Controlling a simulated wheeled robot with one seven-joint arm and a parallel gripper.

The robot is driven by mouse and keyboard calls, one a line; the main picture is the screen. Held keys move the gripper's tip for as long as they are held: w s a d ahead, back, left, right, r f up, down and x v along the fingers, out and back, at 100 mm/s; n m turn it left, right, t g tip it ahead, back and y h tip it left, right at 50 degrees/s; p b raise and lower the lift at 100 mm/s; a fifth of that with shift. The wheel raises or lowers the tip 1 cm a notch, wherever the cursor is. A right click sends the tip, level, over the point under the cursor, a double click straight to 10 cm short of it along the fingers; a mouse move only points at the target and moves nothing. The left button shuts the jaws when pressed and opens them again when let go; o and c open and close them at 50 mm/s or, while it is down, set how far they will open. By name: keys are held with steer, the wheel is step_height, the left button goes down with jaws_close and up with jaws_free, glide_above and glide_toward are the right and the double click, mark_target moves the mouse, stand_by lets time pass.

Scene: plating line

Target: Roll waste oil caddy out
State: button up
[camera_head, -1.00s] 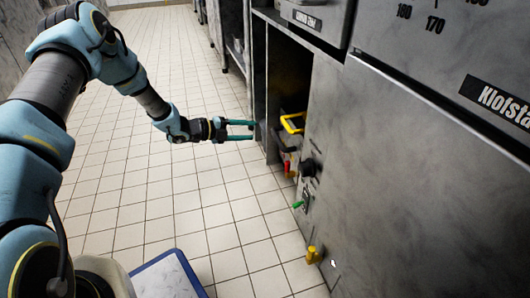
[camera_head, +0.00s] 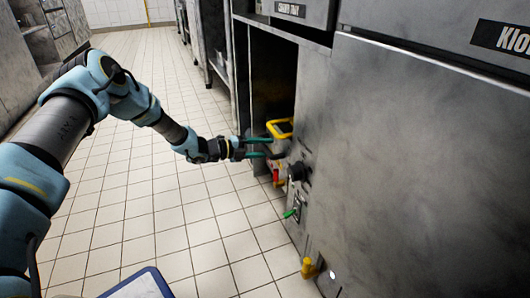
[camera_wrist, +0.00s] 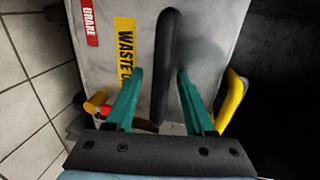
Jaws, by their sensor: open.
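The waste oil caddy (camera_wrist: 215,50) shows in the wrist view as a grey panel with a yellow label, partly hidden, reading "WASTE O" (camera_wrist: 125,45) and a red "BRAKE" label (camera_wrist: 90,22). A black bar handle (camera_wrist: 170,50) runs along that panel. My gripper (camera_head: 270,147) is open, at the mouth of the dark bay in the head view. In the wrist view its two teal fingers (camera_wrist: 158,75) lie on either side of the bar; contact cannot be told. A yellow handle (camera_head: 280,128) shows in the head view. An orange and red part (camera_wrist: 98,105) sits beside the left finger.
A steel cabinet (camera_head: 410,150) stands right of the bay, with a black knob (camera_head: 299,171), a green lever (camera_head: 290,213) and a yellow part (camera_head: 308,268) low on its front. The tiled floor (camera_head: 150,195) left of it is clear.

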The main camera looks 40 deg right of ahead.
steer(key=shift+s+d, duration=0.1)
steer(key=shift+d, duration=0.1)
jaws_close()
stand_by(0.4)
stand_by(1.0)
